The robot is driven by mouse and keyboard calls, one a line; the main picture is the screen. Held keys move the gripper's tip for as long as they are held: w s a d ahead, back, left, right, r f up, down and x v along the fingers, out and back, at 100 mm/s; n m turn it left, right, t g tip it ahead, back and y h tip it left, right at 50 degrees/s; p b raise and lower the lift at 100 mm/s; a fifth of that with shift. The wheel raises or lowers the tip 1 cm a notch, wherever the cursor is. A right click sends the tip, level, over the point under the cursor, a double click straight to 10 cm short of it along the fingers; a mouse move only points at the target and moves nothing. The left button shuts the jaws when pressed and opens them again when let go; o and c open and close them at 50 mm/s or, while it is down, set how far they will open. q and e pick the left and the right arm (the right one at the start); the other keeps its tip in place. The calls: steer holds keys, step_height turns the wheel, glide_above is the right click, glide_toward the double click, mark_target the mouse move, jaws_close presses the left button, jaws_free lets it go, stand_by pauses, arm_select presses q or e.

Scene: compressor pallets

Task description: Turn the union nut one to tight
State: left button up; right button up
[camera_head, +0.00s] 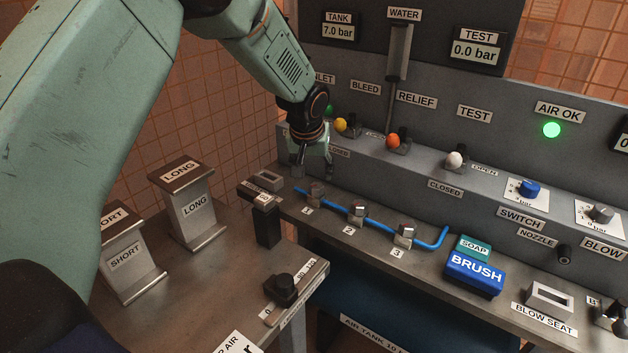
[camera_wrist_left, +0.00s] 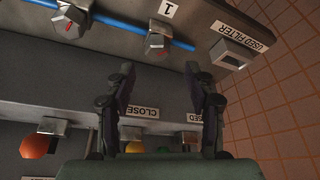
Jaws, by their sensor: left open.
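Union nut one (camera_head: 316,193) is a small metal nut on the blue air line (camera_head: 377,219), above the label 1. It also shows in the left wrist view (camera_wrist_left: 156,43), with a reddish mark on its face. My left gripper (camera_head: 312,170) hangs above and slightly behind the nut, apart from it. In the left wrist view my gripper (camera_wrist_left: 160,72) is open and empty, its two fingers spread, with the nut beyond the gap between the fingertips. My right gripper is in neither view.
Union nuts two (camera_head: 357,212) and three (camera_head: 405,233) sit further right on the line. Behind are the yellow (camera_head: 341,125), orange (camera_head: 393,141) and white (camera_head: 455,159) valve knobs. A used-filter block (camera_head: 265,181) stands left. The brush box (camera_head: 474,273) lies right.

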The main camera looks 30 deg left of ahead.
mark_target(317, 186)
arm_select(q)
steer(key=x, duration=0.6)
steer(key=shift+w+d+b, duration=0.2)
steer(key=shift+d+b, duration=0.1)
steer(key=shift+f, duration=0.2)
steer(key=shift+s+a+r, duration=0.1)
steer(key=shift+s+a, duration=0.1)
steer(key=shift+s, duration=0.05)
steer(key=shift+w+d+f, duration=0.1)
steer(key=shift+w+f, duration=0.15)
steer(key=shift+w, duration=0.1)
steer(key=c, duration=0.3)
steer(key=shift+s+r, duration=0.15)
steer(key=shift+s, duration=0.05)
steer(key=c, duration=0.4)
jaws_close()
